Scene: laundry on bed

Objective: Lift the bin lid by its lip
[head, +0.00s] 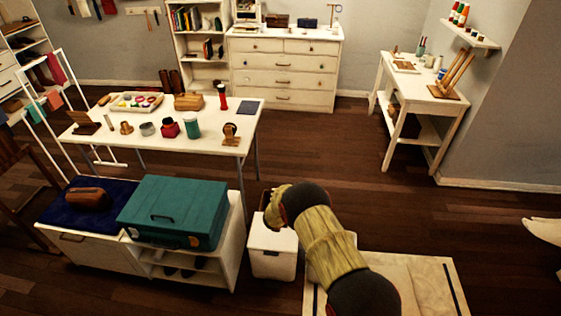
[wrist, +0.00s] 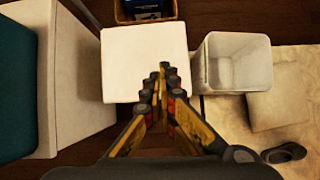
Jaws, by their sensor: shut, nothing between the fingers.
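The bin (head: 272,262) is a white, squarish box standing on the floor to the right of the low cabinet. Its flat white lid (wrist: 140,50) fills the upper middle of the wrist view and looks closed. In the head view, my arm covers part of the lid (head: 268,235). My gripper (wrist: 160,72) has yellow and black fingers, shut together with nothing between them. Its tips appear over the right half of the lid, towards its near edge. I cannot tell whether they touch it. The lip cannot be made out clearly.
An open, empty white container (wrist: 232,62) stands close to the right of the bin. A wooden box with blue contents (wrist: 146,10) is beyond it. The low white cabinet (head: 232,245) with a teal case (head: 172,212) stands left.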

